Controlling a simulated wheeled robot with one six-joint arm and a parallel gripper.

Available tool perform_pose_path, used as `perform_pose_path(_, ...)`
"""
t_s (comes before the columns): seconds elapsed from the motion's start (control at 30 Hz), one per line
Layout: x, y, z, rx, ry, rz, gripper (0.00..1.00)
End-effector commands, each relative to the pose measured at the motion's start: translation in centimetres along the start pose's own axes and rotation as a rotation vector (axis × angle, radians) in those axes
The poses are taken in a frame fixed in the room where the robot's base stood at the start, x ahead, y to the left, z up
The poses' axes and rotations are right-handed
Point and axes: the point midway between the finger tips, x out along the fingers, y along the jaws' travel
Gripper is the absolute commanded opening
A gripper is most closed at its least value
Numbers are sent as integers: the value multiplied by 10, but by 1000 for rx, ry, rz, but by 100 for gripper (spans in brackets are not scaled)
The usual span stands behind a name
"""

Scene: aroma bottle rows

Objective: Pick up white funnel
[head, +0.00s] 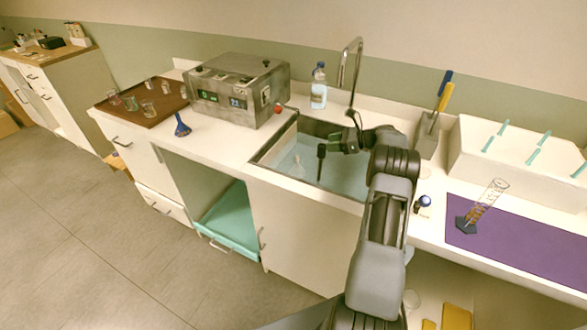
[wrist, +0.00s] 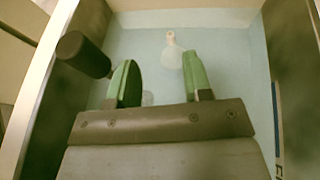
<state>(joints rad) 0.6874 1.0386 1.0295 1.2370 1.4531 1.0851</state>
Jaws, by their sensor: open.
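The white funnel (head: 297,169) stands in the left part of the sink (head: 259,160), on its pale blue floor, with its narrow end up. In the wrist view the funnel (wrist: 173,56) shows beyond and between my fingertips, nearer the right one. My gripper (head: 336,146) is over the sink, to the right of the funnel in the head view. In the wrist view my gripper (wrist: 160,66) is open, with its two green fingers apart and nothing between them.
A dark cylinder on a thin rod (wrist: 85,54) is close to my left finger; it also shows in the sink (head: 321,151). The sink walls surround my gripper. A tap (head: 352,62) and a bottle (head: 319,88) stand behind. A blue funnel (head: 182,126) is on the left counter.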

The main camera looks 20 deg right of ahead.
Motion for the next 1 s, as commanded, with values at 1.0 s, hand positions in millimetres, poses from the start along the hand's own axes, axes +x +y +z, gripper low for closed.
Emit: perform_pose_path(1.0,96,0,-61,-2,1,1,46)
